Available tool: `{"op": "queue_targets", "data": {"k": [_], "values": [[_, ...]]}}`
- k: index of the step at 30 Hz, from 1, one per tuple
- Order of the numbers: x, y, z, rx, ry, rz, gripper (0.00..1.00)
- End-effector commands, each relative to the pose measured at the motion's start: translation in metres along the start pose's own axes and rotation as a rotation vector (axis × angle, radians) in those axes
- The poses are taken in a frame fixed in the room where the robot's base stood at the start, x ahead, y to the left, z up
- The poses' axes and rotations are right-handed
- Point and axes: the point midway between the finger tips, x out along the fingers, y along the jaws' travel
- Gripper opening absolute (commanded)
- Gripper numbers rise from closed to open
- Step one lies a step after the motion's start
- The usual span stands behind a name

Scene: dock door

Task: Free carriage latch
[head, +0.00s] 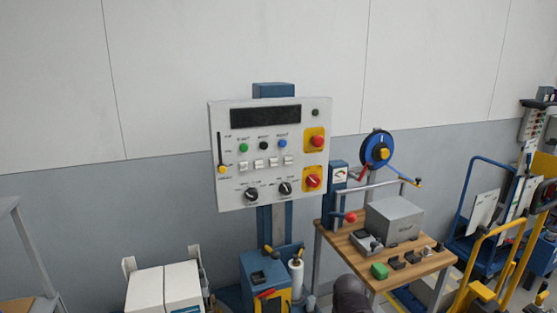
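A blue box-shaped unit (258,265) sits low on a blue upright post (264,232), at the bottom centre of the head view. It may be the carriage. A red lever (265,293) shows on its front above a yellow part, and small yellow-tipped handles (268,250) stand at its top. Which of these is the latch, and whether it is engaged, I cannot tell. A white roll (296,279) stands upright just right of the unit. A dark rounded part at the bottom edge looks like my arm; my gripper is not in view.
A white control panel (262,192) with buttons and knobs is mounted on the post. White boxes (146,291) stand at left. A wooden bench (345,246) at right holds a grey box (395,219) and small parts; a blue reel (377,150) rises behind. Carts stand farther right.

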Motion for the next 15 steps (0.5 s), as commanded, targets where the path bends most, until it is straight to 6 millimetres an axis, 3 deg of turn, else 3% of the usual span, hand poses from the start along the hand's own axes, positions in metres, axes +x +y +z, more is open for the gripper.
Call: {"op": "queue_targets", "data": {"k": [11,15], "values": [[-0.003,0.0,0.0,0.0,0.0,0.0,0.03],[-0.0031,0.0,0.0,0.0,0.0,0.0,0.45]]}}
